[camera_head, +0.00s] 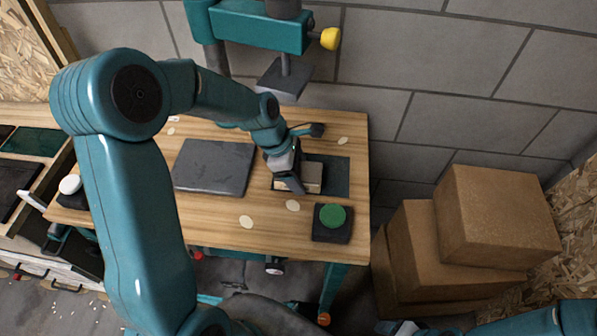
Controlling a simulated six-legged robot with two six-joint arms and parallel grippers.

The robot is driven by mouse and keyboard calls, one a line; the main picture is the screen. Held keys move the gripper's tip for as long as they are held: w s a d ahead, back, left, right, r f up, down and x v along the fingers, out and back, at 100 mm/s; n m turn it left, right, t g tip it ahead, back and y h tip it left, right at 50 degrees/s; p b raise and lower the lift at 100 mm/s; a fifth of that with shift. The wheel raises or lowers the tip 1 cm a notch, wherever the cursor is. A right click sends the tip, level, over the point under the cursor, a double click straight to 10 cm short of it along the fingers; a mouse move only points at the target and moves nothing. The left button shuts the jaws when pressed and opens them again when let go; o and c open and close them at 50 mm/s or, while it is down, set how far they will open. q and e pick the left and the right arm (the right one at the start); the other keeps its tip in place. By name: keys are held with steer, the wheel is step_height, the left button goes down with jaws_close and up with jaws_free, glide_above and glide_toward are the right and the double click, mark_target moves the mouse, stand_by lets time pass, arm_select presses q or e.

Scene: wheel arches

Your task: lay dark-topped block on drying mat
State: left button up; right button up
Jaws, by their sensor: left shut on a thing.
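My left gripper (288,178) reaches down over the right half of the wooden table and is shut on a small block (311,177). The block shows a pale tan face; its top is largely hidden by the gripper, so I cannot tell its colour. The block is at or just above a thin dark flat mat (338,178) on the table; I cannot tell whether they touch. A larger dark grey flat slab or mat (213,167) lies to the left; I cannot tell which of the two is the drying mat. Part of my right arm shows at the bottom right; its jaws are unclear.
A dark square base with a round green top (332,216) stands at the table's front right. Several pale oval chips lie on the wooden tabletop (205,225). A teal drill-press-like machine (262,30) stands behind. Cardboard boxes (490,220) are stacked to the right.

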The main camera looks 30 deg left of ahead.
arm_select(q)
steer(key=shift+f, duration=0.3)
steer(key=o, duration=1.2)
steer(key=shift+w, duration=0.1)
steer(key=shift+o, duration=0.2)
steer(key=shift+r, duration=0.1)
steer(key=shift+r, duration=0.3)
steer(key=p+v, duration=0.1)
steer(key=v, duration=1.1)
steer(key=shift+d, duration=0.1)
